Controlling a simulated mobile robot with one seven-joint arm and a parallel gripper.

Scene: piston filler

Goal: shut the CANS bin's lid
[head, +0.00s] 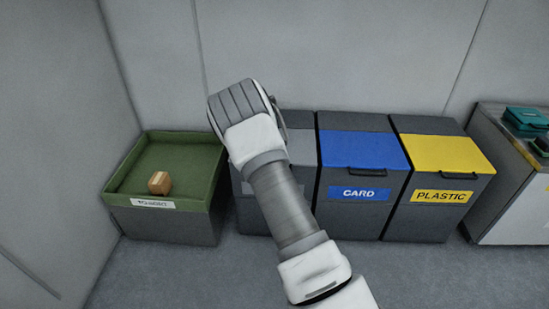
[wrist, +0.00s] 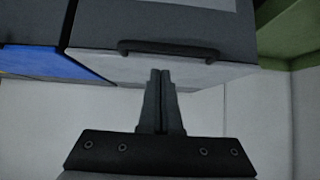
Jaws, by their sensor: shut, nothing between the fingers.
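The bin left of the blue one (head: 303,150) has a light grey lid and is mostly hidden behind my arm in the head view. Its label is covered, so I cannot read CANS. In the wrist view, its grey lid (wrist: 100,65) and dark bar handle (wrist: 168,47) show close ahead. The visible part of the lid looks about level with the blue lid, lying flat. My gripper (wrist: 161,73) is shut and empty, its fingertips just short of or over the lid's edge near the handle; contact cannot be told. The fingers are hidden in the head view.
To the right stand the CARD bin with a blue lid (head: 362,150) and the PLASTIC bin with a yellow lid (head: 445,155), both shut. A counter (head: 500,195) stands far right.

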